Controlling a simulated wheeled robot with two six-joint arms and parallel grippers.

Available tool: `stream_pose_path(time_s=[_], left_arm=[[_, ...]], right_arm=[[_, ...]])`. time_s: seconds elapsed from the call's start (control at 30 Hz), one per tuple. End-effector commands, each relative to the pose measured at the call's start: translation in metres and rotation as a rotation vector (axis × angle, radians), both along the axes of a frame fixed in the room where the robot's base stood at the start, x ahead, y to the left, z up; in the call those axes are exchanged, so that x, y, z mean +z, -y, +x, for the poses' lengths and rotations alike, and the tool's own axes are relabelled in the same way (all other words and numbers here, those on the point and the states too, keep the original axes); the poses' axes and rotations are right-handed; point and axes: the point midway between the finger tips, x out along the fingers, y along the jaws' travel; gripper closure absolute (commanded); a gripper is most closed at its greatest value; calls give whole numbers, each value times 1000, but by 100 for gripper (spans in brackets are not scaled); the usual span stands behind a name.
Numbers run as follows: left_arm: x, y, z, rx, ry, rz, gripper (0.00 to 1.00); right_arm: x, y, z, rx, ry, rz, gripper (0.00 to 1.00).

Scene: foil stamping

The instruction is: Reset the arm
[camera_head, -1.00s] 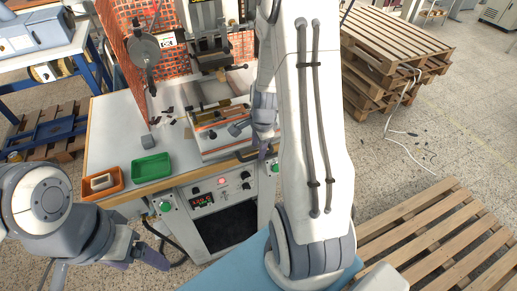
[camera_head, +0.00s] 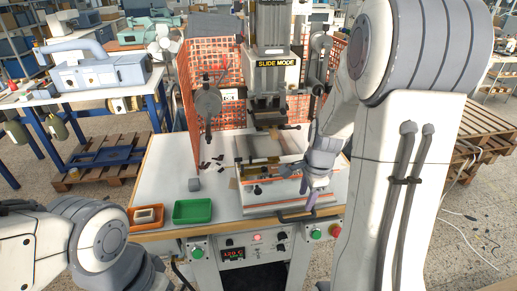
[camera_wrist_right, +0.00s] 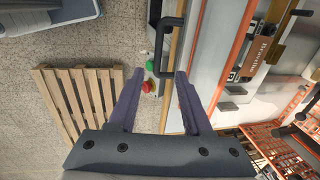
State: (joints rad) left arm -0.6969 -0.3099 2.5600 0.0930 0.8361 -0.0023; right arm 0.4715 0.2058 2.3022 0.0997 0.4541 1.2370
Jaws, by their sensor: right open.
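My right arm comes in from the right in the head view. My right gripper (camera_head: 307,194) hangs over the front right edge of the machine table, near the black handle (camera_head: 296,215). In the right wrist view the two purple fingers of my right gripper (camera_wrist_right: 157,88) are spread apart with nothing between them. The black handle (camera_wrist_right: 166,45) lies beyond the fingertips there. My left arm shows at the lower left of the head view, but its gripper fingers are out of the picture.
The stamping press (camera_head: 268,80) stands at the back of the white table (camera_head: 160,180). An orange tray (camera_head: 132,222) and a green tray (camera_head: 192,219) sit at the table's front left. Orange mesh guards (camera_head: 208,60) flank the press. A wooden pallet (camera_wrist_right: 77,100) lies on the floor.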

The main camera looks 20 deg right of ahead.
Motion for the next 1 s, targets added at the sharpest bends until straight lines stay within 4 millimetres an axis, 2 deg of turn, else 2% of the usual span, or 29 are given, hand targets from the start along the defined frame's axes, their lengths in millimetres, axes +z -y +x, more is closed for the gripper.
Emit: stream_pose_path(time_s=[0.13,0.23,0.33,0.43,0.5,0.6,0.7,0.8,0.9,1.0], left_arm=[[-1,0,0,0,0,0,20],[-6,0,0,0,0,0,20],[-16,0,0,0,0,0,20],[-29,0,0,1,0,0,20],[-37,0,0,1,0,0,20],[-48,0,0,2,0,0,20],[-58,0,0,3,0,0,20],[-65,0,0,3,0,0,20],[-70,0,0,3,0,0,20],[-72,0,0,3,0,0,20]], right_arm=[[0,-4,1,17,0,-1,50],[-1,-25,3,134,-6,-8,50],[0,-71,2,389,-16,-25,50],[0,-130,-10,747,-28,-48,50],[1,-169,-27,1012,-34,-66,50],[-1,-216,-58,1387,-39,-91,50],[-3,-250,-94,1743,-38,-116,50],[-5,-271,-128,2039,-35,-135,50],[-7,-281,-152,2254,-29,-150,50],[-8,-284,-166,2376,-26,-157,50]])
